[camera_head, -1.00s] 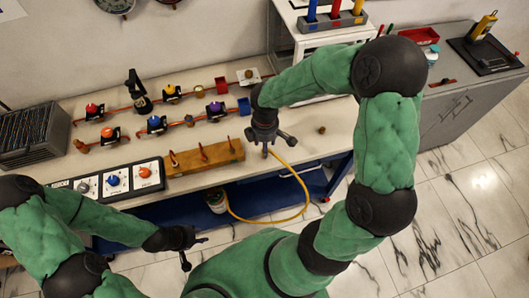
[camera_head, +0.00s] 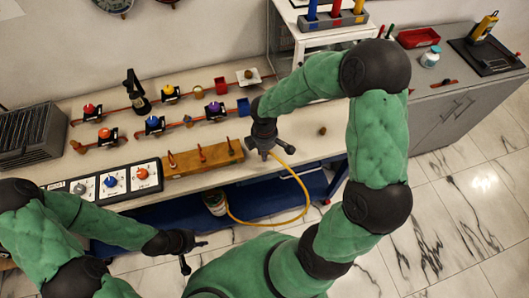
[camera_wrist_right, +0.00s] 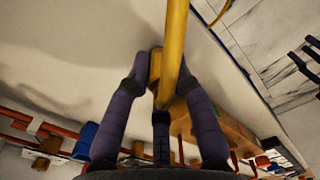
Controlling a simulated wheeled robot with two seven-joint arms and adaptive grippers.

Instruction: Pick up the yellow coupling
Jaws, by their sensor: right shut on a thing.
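My right gripper (camera_head: 268,152) is above the front edge of the bench, shut on the yellow coupling at the end of a yellow hose. In the right wrist view, the yellow coupling (camera_wrist_right: 170,92) runs between the dark fingers of my right gripper (camera_wrist_right: 160,82). The fingers hide part of its end. In the head view, the yellow hose (camera_head: 304,190) hangs from this gripper and loops down in front of the bench to a bottle (camera_head: 215,203) low down. My left gripper (camera_head: 194,254) is open and empty, in front of the bench at lower left.
A wooden block (camera_head: 203,160) with upright pegs stands on the bench, just left of my right gripper. Pipe runs with coloured valves lie behind it, and a panel of knobs (camera_head: 113,182) at left. A small brass piece (camera_head: 322,130) stands right of the gripper, with bare bench around it.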

